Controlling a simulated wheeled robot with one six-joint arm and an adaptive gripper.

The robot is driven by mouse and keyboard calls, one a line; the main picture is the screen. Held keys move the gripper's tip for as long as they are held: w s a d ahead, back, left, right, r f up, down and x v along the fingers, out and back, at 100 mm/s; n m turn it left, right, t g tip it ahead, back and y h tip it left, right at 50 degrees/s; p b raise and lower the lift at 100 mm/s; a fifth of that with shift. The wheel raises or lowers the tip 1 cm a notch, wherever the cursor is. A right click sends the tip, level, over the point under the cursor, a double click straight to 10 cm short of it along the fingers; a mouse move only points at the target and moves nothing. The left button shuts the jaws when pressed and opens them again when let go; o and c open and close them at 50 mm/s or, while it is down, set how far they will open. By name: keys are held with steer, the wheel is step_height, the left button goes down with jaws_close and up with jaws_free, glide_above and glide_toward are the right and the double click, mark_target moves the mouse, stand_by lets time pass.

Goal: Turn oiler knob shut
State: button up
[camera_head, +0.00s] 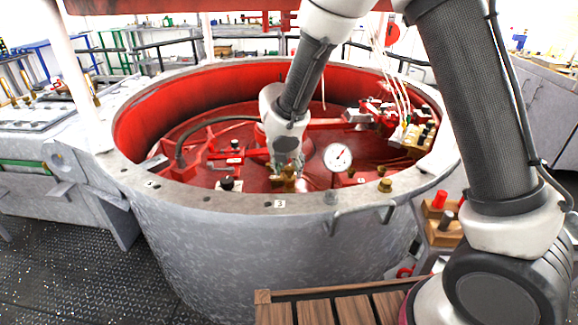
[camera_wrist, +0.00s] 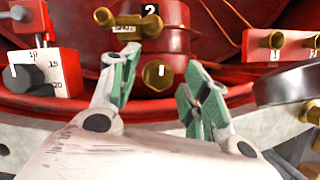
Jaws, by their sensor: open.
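My gripper (camera_wrist: 157,64) is open, its two green-padded fingers apart with nothing between the pads. It also shows in the camera_head view (camera_head: 287,160), low inside the round red-lined tub. Just beyond the fingertips stands a red cylindrical fitting (camera_wrist: 172,45) with a brass piece marked 1 (camera_wrist: 157,75) low on its front. A brass cross-handle knob (camera_wrist: 130,20) sits above, over a small plate whose lettering is hard to read, near a tag marked 2. The fingers appear apart from both brass pieces. Brass fittings (camera_head: 288,180) show under my gripper in the camera_head view. No part is plainly marked as the oiler.
A white dial gauge (camera_head: 337,157) stands close right of my gripper. A red block with a scale and black knob (camera_wrist: 35,75) is at left. A red bar with brass knobs (camera_wrist: 290,45) is at right. The tub's grey rim (camera_head: 240,200) surrounds the work.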

steer(key=c, duration=1)
steer(key=shift+m, duration=0.3)
steer(key=m+h, duration=0.1)
steer(key=m, duration=0.2)
steer(key=shift+w+a+g, duration=0.1)
steer(key=shift+a+g, duration=0.05)
steer(key=shift+g, duration=0.15)
steer(key=m+g+h, duration=0.1)
steer(key=m, duration=0.3)
steer(key=m+g, duration=0.1)
steer(key=m, duration=0.3)
steer(key=shift+w+m+g+h, duration=0.15)
steer(key=shift+m+g+h, duration=0.15)
steer(key=shift+g+h, duration=0.1)
steer(key=shift+m+g, duration=0.8)
steer(key=shift+m, duration=1.1)
